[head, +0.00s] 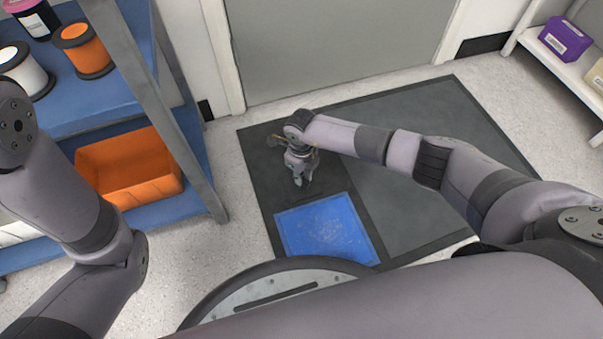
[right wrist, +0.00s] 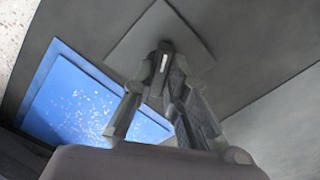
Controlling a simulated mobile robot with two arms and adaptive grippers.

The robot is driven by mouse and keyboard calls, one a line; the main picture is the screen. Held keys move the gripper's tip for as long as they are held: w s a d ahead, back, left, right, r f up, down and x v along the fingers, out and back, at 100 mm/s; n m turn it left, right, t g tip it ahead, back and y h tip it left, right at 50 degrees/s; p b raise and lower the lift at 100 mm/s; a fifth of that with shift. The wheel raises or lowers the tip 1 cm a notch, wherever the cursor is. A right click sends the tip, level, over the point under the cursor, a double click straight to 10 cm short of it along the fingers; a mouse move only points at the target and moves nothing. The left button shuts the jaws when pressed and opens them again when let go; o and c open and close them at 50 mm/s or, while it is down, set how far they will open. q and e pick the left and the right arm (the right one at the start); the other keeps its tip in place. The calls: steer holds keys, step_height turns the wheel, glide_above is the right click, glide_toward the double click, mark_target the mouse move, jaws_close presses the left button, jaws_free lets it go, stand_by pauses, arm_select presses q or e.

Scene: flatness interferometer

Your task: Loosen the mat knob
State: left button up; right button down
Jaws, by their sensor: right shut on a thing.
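The mat knob (right wrist: 164,60) is a small dark knob with a pale line mark. It stands on a grey square plate (right wrist: 140,35) of the mat in the right wrist view. My right gripper (head: 299,180) points down at the dark mat (head: 430,200). In the right wrist view its fingers (right wrist: 163,85) are shut on the knob, one on each side. In the head view the gripper hides the knob. My left arm shows at the left of the head view, but its gripper is out of view.
A blue sticky-looking panel (head: 325,228) with pale specks lies in the mat near the knob. A shelf (head: 190,150) with spools and an orange bin (head: 130,170) stands at left. A grey door (head: 335,45) is behind. A white shelf (head: 560,60) holds boxes at right.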

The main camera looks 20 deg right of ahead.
steer(key=n, duration=0.5)
steer(key=shift+n, duration=0.3)
steer(key=n, duration=0.5)
steer(key=shift+n, duration=0.3)
steer(key=c, duration=1.6)
jaws_free()
step_height(320, 180, up, 12)
